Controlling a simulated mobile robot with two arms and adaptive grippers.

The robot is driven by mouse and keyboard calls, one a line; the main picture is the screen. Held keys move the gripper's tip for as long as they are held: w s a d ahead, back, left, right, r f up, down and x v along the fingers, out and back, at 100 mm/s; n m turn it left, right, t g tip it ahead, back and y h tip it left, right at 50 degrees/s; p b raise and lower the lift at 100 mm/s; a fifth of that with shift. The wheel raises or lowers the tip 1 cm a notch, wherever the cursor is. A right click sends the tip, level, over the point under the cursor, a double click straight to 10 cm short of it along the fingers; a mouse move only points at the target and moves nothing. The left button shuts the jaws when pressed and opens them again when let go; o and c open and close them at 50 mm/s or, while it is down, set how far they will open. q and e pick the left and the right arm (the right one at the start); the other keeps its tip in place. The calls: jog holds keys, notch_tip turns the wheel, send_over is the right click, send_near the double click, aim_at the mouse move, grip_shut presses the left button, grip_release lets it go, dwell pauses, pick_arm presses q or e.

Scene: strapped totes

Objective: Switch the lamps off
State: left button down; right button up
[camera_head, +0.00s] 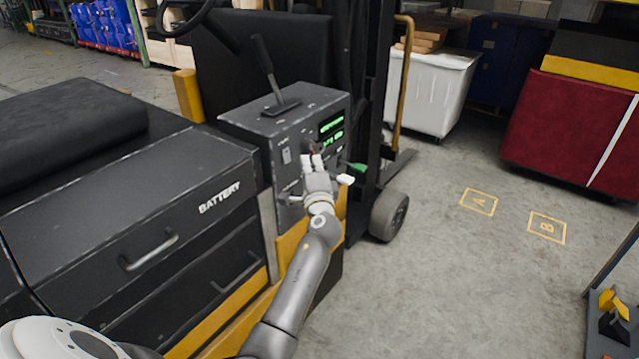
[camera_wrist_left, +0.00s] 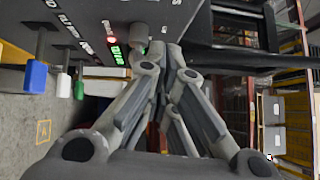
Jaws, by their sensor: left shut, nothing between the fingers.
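The dark control console (camera_head: 290,118) of the forklift carries lit green readouts (camera_head: 331,128) and a pale switch (camera_head: 286,155) on its front face. My left gripper (camera_head: 311,163) is shut and empty, with its fingertips at or very near that face, right of the pale switch. In the left wrist view the closed fingertips (camera_wrist_left: 157,49) are close to the panel (camera_wrist_left: 80,15), beside a small red light (camera_wrist_left: 111,38) and a green light (camera_wrist_left: 117,55). The fingers hide the panel part right at the tips. I cannot tell whether they touch. The lamp control's label is not readable.
Blue (camera_wrist_left: 36,77), white (camera_wrist_left: 64,86) and green (camera_wrist_left: 79,90) lever knobs stick out near the gripper. A black lever (camera_head: 264,62) stands on top of the console. The battery box (camera_head: 140,200) is at left. Open floor (camera_head: 430,270) lies to the right.

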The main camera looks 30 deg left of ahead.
pick_arm(q)
jog(key=b+v, duration=0.1)
jog(key=v, duration=0.6)
jog(key=shift+s+r, duration=0.45)
pick_arm(e)
jog(key=shift+a+f, duration=0.25)
jog(key=shift+a, duration=0.25)
jog(key=shift+a+f, duration=0.25)
jog(key=shift+a, duration=0.2)
pick_arm(q)
jog(key=shift+a, duration=0.1)
